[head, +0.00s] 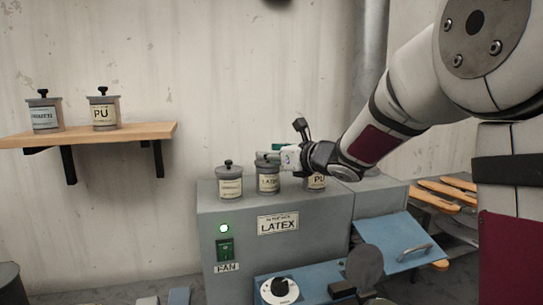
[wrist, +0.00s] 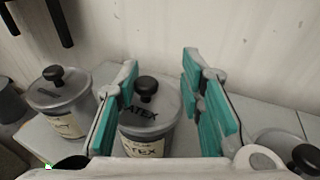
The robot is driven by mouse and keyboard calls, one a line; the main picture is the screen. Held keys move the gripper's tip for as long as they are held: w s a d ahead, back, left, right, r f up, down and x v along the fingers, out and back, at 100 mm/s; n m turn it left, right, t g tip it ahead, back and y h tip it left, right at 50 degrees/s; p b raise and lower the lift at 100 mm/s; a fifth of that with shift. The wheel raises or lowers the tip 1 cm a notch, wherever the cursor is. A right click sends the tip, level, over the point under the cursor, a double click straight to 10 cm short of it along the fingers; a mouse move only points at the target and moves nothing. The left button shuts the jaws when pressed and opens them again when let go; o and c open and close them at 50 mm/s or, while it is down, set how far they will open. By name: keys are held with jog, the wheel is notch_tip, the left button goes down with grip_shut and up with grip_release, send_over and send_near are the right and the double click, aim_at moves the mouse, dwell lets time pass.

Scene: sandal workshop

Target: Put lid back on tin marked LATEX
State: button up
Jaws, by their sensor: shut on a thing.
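The tin marked LATEX (head: 268,184) stands upright on top of the grey machine, in the middle of a row of tins. Its label also shows in the wrist view (wrist: 142,147). A grey lid (wrist: 160,104) with a black knob and lettering ending in "ATEX" is over the tin's mouth, between the teal finger pads. My gripper (wrist: 163,108) is shut on this lid, coming from the right in the head view. The fingers partly hide the lid there, and I cannot tell whether it sits fully down on the rim.
Two more lidded tins stand on the wooden shelf (head: 130,131). The wall is behind the row.

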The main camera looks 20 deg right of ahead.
dwell(0.4)
jog(key=o, duration=1)
jog(key=shift+c, duration=0.2)
jog(key=o, duration=0.5)
jog(key=shift+r+p, duration=1.7)
jog(key=shift+r, duration=1.8)
jog(key=shift+c, duration=0.6)
grip_shut()
